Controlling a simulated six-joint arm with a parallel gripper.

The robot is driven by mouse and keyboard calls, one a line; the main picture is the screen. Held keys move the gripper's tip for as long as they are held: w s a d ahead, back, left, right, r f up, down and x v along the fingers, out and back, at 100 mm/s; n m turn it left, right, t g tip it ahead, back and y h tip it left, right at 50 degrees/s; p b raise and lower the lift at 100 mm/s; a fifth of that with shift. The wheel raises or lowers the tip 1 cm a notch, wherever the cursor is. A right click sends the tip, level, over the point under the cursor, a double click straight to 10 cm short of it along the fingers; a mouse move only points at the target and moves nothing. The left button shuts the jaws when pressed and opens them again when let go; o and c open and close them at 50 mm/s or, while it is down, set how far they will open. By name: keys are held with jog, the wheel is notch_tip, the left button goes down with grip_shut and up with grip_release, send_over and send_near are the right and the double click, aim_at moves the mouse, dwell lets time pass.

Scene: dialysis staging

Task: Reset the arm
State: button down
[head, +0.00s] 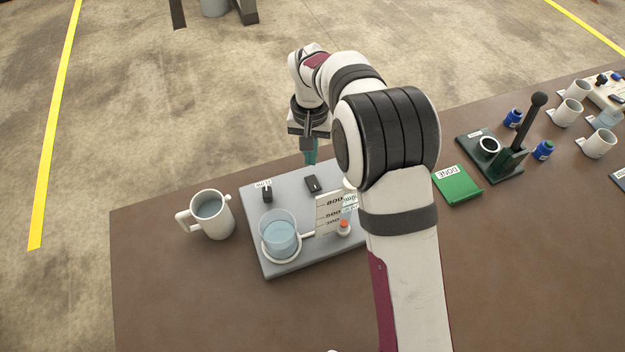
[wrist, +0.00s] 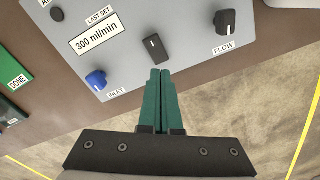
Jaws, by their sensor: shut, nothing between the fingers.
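My gripper (head: 312,160) is at the far edge of the grey panel (head: 286,262), its green fingers together and empty. In the wrist view the fingertips (wrist: 160,72) are just short of a black knob (wrist: 155,47); I cannot tell whether they touch it. A black FLOW knob (wrist: 225,22) and a blue INLET knob (wrist: 97,80) are on either side. A label reads LAST SET 300 ml/min (wrist: 97,38). In the head view my arm hides part of the panel.
A clear beaker of bluish liquid (head: 280,236) stands on the panel beside a scale card (head: 330,215). A white jug (head: 213,219) is left of the panel. A green DONE pad (head: 458,186), a dark lever stand (head: 500,160) and white mugs (head: 599,144) are to the right.

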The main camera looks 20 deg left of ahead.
jog(key=shift+r, duration=0.5)
jog(key=s+d+r+m, duration=0.2)
jog(key=s+d+r, duration=0.2)
jog(key=d, duration=0.3)
jog(key=s+d+r+m+y, duration=0.1)
jog(key=s+d+r+m, duration=0.1)
jog(key=s+d+r, duration=0.4)
jog(key=s+d+r+m, duration=0.1)
jog(key=s+d+r, duration=0.2)
jog(key=d, duration=0.5)
jog(key=s+d+f+m, duration=0.1)
jog(key=s+d, duration=0.1)
jog(key=s, duration=0.4)
jog(key=s+d+f+m, duration=0.1)
jog(key=s+d+m, duration=0.1)
jog(key=s, duration=0.5)
jog(key=shift+d+f+m+y, duration=0.3)
jog(key=shift+d+y, duration=0.1)
jog(key=shift+d, duration=0.25)
